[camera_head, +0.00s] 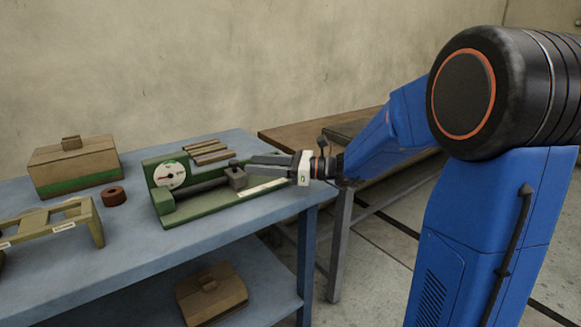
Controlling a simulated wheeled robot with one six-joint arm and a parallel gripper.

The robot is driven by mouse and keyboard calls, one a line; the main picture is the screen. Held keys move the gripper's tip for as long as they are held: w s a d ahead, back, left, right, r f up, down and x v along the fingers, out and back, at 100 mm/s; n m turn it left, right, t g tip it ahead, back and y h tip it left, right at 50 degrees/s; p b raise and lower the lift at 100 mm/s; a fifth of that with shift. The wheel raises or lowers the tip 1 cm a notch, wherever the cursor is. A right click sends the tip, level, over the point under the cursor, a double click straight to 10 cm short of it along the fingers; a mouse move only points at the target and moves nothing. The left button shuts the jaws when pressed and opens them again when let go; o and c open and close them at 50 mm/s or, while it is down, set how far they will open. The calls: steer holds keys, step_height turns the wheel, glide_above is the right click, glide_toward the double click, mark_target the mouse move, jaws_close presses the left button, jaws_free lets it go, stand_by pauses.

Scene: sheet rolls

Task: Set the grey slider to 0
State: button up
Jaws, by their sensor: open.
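The grey slider (237,177) is a small dark grey block on a rail of a green device (155,205). The jaws are open. I cannot tell whether the fingers touch the slider or lie around it.
A brown and green lidded box (75,165) stands at the back left. Brown strips (208,153) lie behind the rail. Another box (211,292) sits on the lower shelf. A brown table (310,134) stands behind my arm.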

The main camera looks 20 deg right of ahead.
steer(key=v, duration=0.9)
steer(key=shift+s+d, duration=0.1)
steer(key=s+a+f+n+g+h, duration=0.35)
steer(key=s+n, duration=0.25)
steer(key=s, duration=0.3)
steer(key=s+a+f+n+g+h, duration=0.3)
steer(key=s+a+f+n, duration=0.15)
steer(key=s, duration=0.55)
steer(key=s+d+f+n+t+h, duration=0.3)
steer(key=s+d+f+n+h, duration=0.1)
steer(key=s+d+n+h, duration=0.5)
steer(key=shift+s+d+f+n, duration=0.4)
steer(key=shift+s+d+n, duration=0.8)
steer(key=shift+d+n, duration=0.75)
steer(key=shift+h, duration=0.25)
